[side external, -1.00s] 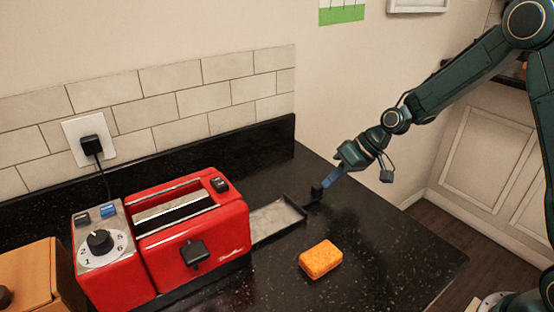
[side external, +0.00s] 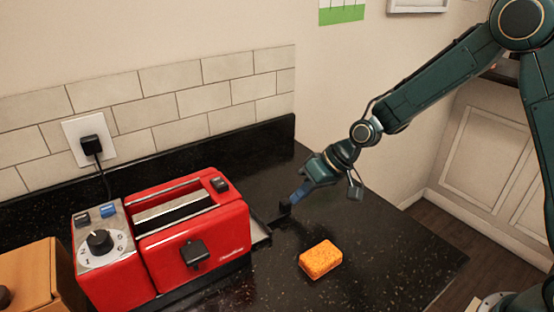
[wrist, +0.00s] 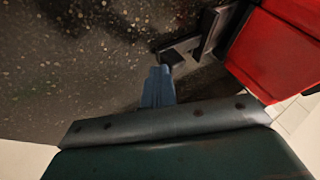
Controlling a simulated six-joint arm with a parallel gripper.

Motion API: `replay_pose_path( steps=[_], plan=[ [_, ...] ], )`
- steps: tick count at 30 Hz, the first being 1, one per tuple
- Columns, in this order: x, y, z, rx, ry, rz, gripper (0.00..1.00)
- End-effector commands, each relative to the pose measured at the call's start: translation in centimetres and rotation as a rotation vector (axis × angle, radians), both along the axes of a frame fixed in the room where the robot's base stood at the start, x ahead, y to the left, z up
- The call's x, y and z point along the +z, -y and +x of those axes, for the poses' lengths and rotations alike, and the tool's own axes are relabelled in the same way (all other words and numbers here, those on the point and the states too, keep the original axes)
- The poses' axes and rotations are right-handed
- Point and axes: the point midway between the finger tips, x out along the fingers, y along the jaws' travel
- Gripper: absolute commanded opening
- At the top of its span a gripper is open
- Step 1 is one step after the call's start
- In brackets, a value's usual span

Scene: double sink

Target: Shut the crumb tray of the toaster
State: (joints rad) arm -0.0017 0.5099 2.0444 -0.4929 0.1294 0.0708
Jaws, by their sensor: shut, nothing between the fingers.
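The red toaster (side external: 190,245) stands on the black counter. Its crumb tray (side external: 259,231) sticks out a short way from its right end, with a dark handle (side external: 277,220) at the tray's outer end. My gripper (side external: 287,207) is shut, with its blue fingers at the handle's outer side. In the wrist view the blue fingers (wrist: 158,88) meet the dark handle (wrist: 172,58) beside the red toaster body (wrist: 275,50). Fingers and handle appear to touch. Most of the tray is hidden inside the toaster.
An orange sponge (side external: 320,259) lies on the counter, in front of and to the right of the tray. A tan box (side external: 38,275) stands left of the toaster. A black plug (side external: 91,145) sits in the wall socket behind. The counter right of my gripper is clear.

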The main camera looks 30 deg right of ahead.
Motion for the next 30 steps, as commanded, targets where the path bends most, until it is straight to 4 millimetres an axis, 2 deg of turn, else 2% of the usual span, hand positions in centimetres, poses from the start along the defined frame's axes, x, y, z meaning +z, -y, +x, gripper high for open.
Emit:
replay_pose_path(
  steps=[1,3,10,16,30],
  plan=[
    [0.0,-1.3,-0.1,0.008,0.002,0.001,0.00],
    [0.0,-2.6,-0.1,0.008,0.000,0.001,0.00],
    [0.0,-5.5,0.0,0.004,0.001,0.000,0.00],
    [0.0,-6.3,0.0,0.002,0.000,0.002,0.00],
    [0.0,-6.4,0.0,0.007,0.003,0.007,0.00]
  ],
)
